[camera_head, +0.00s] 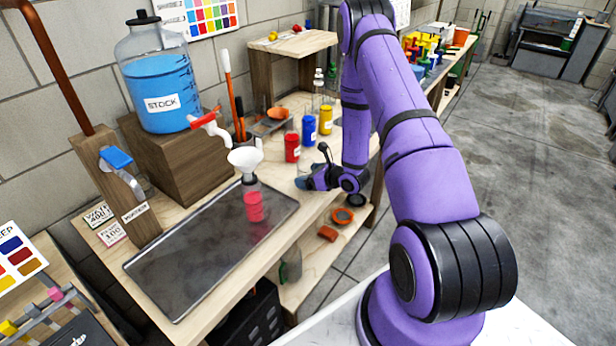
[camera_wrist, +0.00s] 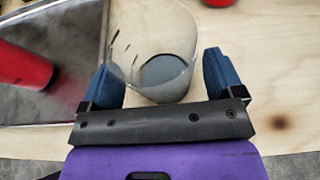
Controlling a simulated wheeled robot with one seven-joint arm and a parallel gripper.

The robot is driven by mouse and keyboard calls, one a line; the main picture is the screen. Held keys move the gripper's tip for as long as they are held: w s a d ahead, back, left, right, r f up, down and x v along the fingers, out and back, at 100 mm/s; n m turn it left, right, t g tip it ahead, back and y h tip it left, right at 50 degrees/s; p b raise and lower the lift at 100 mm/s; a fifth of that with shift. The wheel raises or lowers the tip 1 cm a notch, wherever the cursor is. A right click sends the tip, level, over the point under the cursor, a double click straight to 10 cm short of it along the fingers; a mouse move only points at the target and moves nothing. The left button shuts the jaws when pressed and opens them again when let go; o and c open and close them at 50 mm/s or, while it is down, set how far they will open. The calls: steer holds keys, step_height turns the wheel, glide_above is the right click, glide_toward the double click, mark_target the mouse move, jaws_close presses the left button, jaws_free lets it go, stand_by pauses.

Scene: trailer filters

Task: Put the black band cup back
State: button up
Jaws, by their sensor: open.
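A clear cup (camera_wrist: 152,38) with dark marks on its left wall stands on the wooden bench between the blue fingers of my gripper (camera_wrist: 163,68) in the wrist view. Each finger is beside the cup; the right one shows a small gap, and I cannot tell whether the left one touches. I cannot make out a full black band on the cup. In the head view my gripper (camera_head: 308,182) is low over the bench's front edge, right of the metal tray (camera_head: 215,256), and the cup is hard to make out there.
A bottle of red liquid (camera_head: 254,205) with a white funnel (camera_head: 245,159) stands on the tray, left of my gripper. Red (camera_head: 292,147), blue (camera_head: 309,129) and yellow (camera_head: 326,120) bottles stand behind it. The blue stock jug (camera_head: 160,90) sits on a wooden block.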

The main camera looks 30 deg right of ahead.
steer(key=v, duration=1)
steer(key=s+a+r+n+g+y, duration=0.35)
steer(key=a+r+n, duration=0.5)
steer(key=r, duration=0.45)
steer(key=s+a+r+n+g+y, duration=0.2)
steer(key=a+r+n+g+y, duration=0.25)
steer(key=a+r+n, duration=0.65)
steer(key=s+r+n+h, duration=1.2)
steer(key=s+r, duration=0.6)
steer(key=s, duration=0.1)
steer(key=shift+s+d+r+t+h, duration=0.25)
steer(key=shift+d+t+h, duration=0.05)
steer(key=shift+d+t, duration=0.15)
